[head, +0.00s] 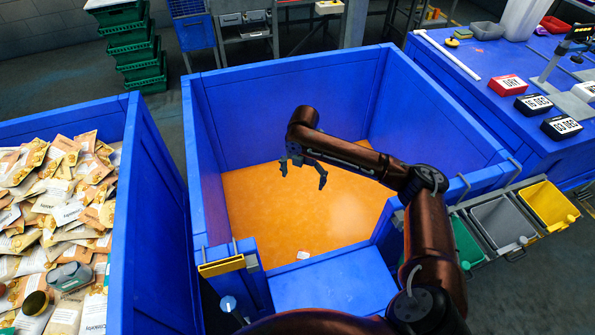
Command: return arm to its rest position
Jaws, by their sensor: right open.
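My right arm reaches in from the lower right and bends over the large blue bin. Its gripper (304,176) hangs above the bin's orange floor, open with nothing between its fingers. My left gripper does not show in the head view.
The blue bin (215,95) has high walls and a lower front opening; a small white and red item (303,254) lies on its orange floor. A blue crate (150,200) of packets stands left. Grey (500,222) and yellow (548,204) bins hang right, beside a blue table (480,60).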

